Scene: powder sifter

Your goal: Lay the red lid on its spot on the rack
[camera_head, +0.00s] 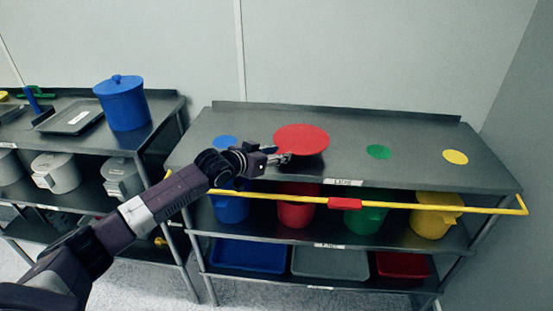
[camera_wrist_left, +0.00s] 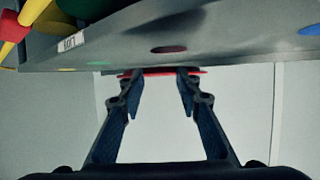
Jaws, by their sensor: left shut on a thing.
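The red lid (camera_head: 301,139) is a flat round disc over the top of the rack (camera_head: 420,177), between the blue and green spots. My left gripper (camera_head: 285,158) is shut on the lid at its near edge. In the left wrist view, the lid (camera_wrist_left: 163,73) shows edge-on as a thin red strip at the fingertips (camera_wrist_left: 162,78). There a dark red spot (camera_wrist_left: 168,49) shows on the rack top, apart from the lid, so the lid is held above the surface. In the head view the lid hides this spot. My right gripper is not in view.
Blue (camera_head: 225,142), green (camera_head: 378,151) and yellow (camera_head: 455,156) spots mark the rack top, otherwise clear. A yellow rail (camera_head: 400,205) runs along the front. Coloured buckets and trays fill the lower shelves. A left table holds a blue lidded container (camera_head: 123,104) and a grey tray (camera_head: 70,118).

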